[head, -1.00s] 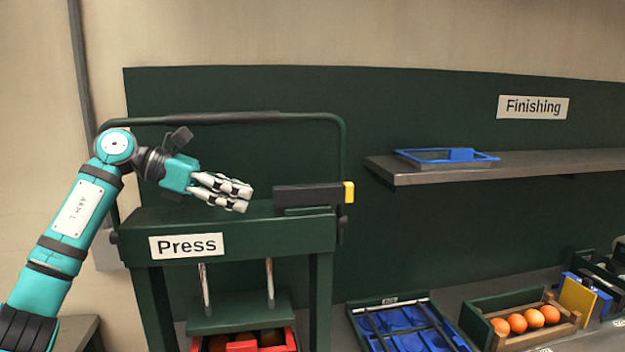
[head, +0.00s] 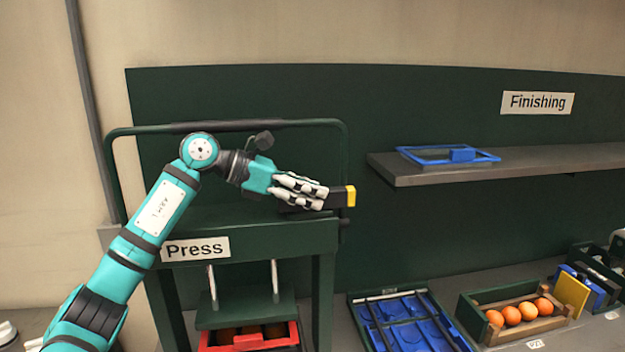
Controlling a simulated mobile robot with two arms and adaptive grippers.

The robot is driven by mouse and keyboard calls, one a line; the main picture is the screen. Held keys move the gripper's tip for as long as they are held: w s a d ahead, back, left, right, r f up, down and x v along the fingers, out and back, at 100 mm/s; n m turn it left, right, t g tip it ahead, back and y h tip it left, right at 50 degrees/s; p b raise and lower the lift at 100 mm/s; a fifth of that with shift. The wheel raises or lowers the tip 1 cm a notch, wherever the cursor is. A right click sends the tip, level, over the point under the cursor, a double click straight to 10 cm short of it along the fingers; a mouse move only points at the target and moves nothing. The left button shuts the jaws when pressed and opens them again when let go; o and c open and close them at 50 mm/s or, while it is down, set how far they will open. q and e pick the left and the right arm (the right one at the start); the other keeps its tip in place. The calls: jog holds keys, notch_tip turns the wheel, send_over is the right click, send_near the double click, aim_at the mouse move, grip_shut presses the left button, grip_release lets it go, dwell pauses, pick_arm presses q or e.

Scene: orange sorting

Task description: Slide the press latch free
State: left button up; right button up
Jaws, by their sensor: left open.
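The press (head: 260,242) is a dark green frame with a label reading "Press" and a tall bar handle (head: 250,125) arching over its top. The press latch is a dark bar with a yellow end (head: 350,196) on the right of the press top. My left gripper (head: 322,196) is open and lies at the latch, with its fingers pointing right and hiding much of the dark bar. Whether the fingers touch the bar I cannot tell. The yellow end shows just right of the fingertips. My right gripper is not in view.
A red crate (head: 250,342) sits under the press plate. A blue divided tray (head: 405,318) and a wooden crate of oranges (head: 475,302) stand to the right. A shelf (head: 500,164) holding a blue-framed tray (head: 448,154) is at the right, under a "Finishing" sign.

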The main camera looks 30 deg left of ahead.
pick_arm(q)
jog(key=shift+w+d+f, duration=0.2)
jog(key=shift+d, duration=0.05)
grip_shut()
dwell(0.4)
